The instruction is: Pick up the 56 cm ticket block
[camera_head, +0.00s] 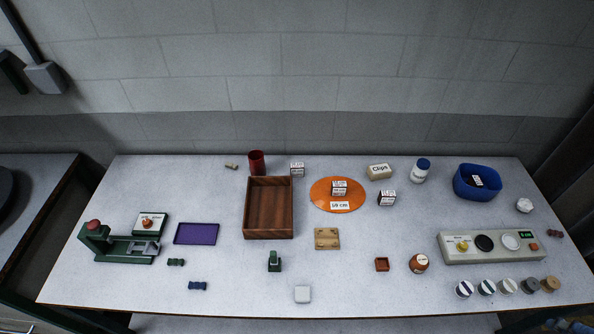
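Three small white ticket blocks with dark print stand on the table. A second ticket block (339,187) stands on the orange round mat (321,200), behind a flat label (340,205) that seems to read 59 cm. A third ticket block (388,198) stands just right of the mat. Their print is too small to read, so I cannot tell which is the 56 cm one. My gripper is not in view.
The wooden tray (247,213) is empty. A red cup (257,162), a Clips box (380,172), a white bottle (420,171) and a blue bin (464,184) stand at the back. A control panel (460,255) is right; a green press (110,250) is left.

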